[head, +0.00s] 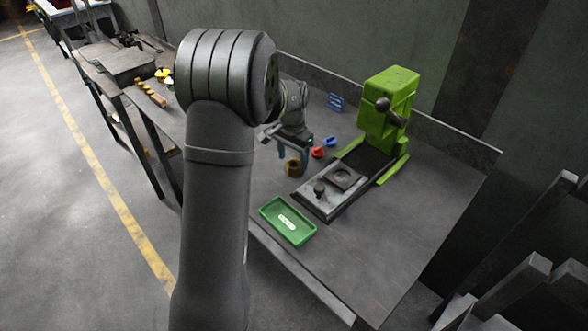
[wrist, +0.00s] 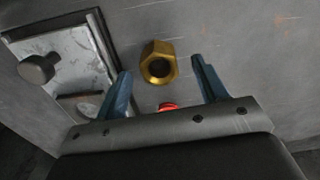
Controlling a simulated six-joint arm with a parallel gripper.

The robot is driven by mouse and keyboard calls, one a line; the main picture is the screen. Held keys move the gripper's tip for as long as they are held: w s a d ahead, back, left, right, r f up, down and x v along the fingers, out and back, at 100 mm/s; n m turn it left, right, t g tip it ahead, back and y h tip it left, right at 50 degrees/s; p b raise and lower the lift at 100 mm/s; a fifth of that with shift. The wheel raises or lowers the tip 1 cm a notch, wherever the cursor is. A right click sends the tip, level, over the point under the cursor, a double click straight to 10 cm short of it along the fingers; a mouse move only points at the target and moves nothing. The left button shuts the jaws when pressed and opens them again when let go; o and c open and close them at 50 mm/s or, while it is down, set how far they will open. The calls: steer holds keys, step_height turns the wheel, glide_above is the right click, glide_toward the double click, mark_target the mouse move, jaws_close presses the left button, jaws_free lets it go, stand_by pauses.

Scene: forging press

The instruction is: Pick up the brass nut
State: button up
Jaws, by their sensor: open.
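The brass nut (wrist: 158,63) is a gold hexagonal ring with a dark hole, lying on the grey table in the wrist view. It sits between and just beyond the tips of my two blue fingers, apart from both. In the head view the brass nut (head: 293,167) is on the table directly below my gripper (head: 294,156). In the wrist view my gripper (wrist: 160,80) is open and empty. My arm covers part of the table's left side in the head view.
A green press (head: 388,110) stands behind a steel plate with a knob (head: 319,188). A green tray (head: 270,212) lies in front. A red piece (head: 318,153) and a blue piece (head: 331,142) are close right of the nut. The table's right side is clear.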

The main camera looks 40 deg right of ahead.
mark_target(293, 165)
step_height(293, 165, down, 4)
steer(key=shift+r, duration=0.25)
steer(key=shift+c, duration=0.3)
steer(key=c, duration=1.3)
steer(key=shift+c, duration=0.2)
steer(key=shift+r, duration=0.15)
